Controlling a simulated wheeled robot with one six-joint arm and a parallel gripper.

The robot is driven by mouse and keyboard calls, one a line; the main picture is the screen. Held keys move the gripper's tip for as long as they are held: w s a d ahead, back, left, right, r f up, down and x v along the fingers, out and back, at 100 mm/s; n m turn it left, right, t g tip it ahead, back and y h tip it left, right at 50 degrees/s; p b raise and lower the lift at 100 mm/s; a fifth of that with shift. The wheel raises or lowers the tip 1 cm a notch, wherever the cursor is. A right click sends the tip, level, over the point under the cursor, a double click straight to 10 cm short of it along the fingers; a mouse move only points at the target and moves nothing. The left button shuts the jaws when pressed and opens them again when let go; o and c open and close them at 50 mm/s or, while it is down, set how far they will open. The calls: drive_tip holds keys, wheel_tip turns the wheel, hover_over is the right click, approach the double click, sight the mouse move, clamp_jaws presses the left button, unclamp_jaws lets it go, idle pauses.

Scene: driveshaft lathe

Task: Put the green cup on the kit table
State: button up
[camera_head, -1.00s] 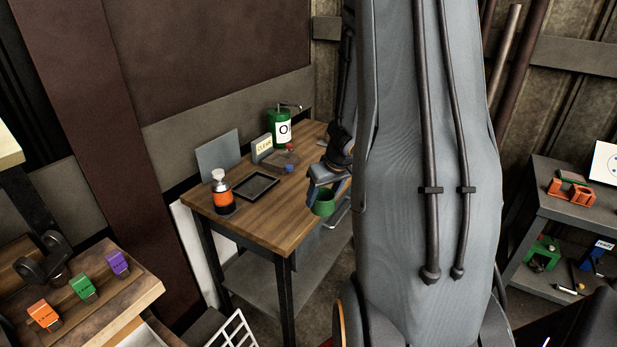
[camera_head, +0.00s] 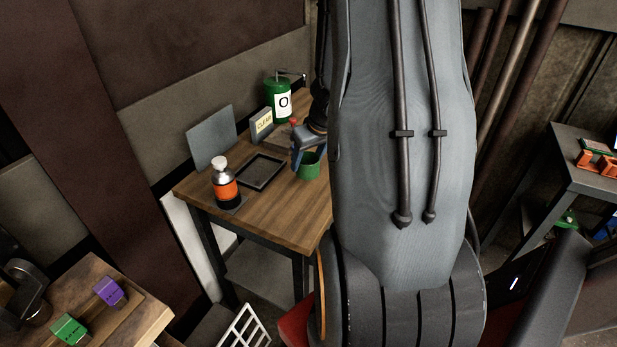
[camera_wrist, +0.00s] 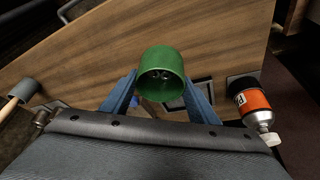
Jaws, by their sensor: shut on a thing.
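The green cup (camera_head: 309,166) is held in my gripper (camera_head: 303,152) over the wooden kit table (camera_head: 262,219). In the wrist view the cup (camera_wrist: 161,66) sits between the two blue fingers of my gripper (camera_wrist: 160,84), which are shut on it. Its open end faces the wrist camera, and small dark round shapes show inside. The wooden tabletop (camera_wrist: 215,42) lies behind the cup in that view. I cannot tell how far the cup is above the top. My arm hides the right part of the table in the head view.
A black tray (camera_head: 282,172) lies left of the cup. An orange-labelled bottle (camera_head: 225,184) stands at the table's left corner. A green canister (camera_head: 277,100) and a small sign (camera_head: 261,126) stand at the back. Bare wood shows near the front edge.

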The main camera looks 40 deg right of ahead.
drive_tip(key=shift+f+b, duration=2.5)
drive_tip(key=shift+f, duration=0.65)
drive_tip(key=shift+f, duration=0.1)
drive_tip(key=o, duration=1.1)
drive_tip(key=shift+o, duration=0.2)
drive_tip(key=d+p+v, duration=0.1)
drive_tip(key=p+v, duration=0.7)
drive_tip(key=v, duration=0.4)
drive_tip(key=w+a+r+h, duration=0.1)
drive_tip(key=w+a+r, duration=0.3)
drive_tip(key=a, duration=0.2)
drive_tip(key=s+a+r+g, duration=0.1)
drive_tip(key=s+a, duration=0.3)
drive_tip(key=a, duration=0.7)
drive_tip(key=s+a+r+n+g+y, duration=0.1)
drive_tip(key=s+a, duration=0.4)
drive_tip(key=a, duration=0.6)
drive_tip(key=shift+a+r+y, duration=0.3)
drive_tip(key=shift+a+r, duration=0.05)
drive_tip(key=shift+r, duration=0.2)
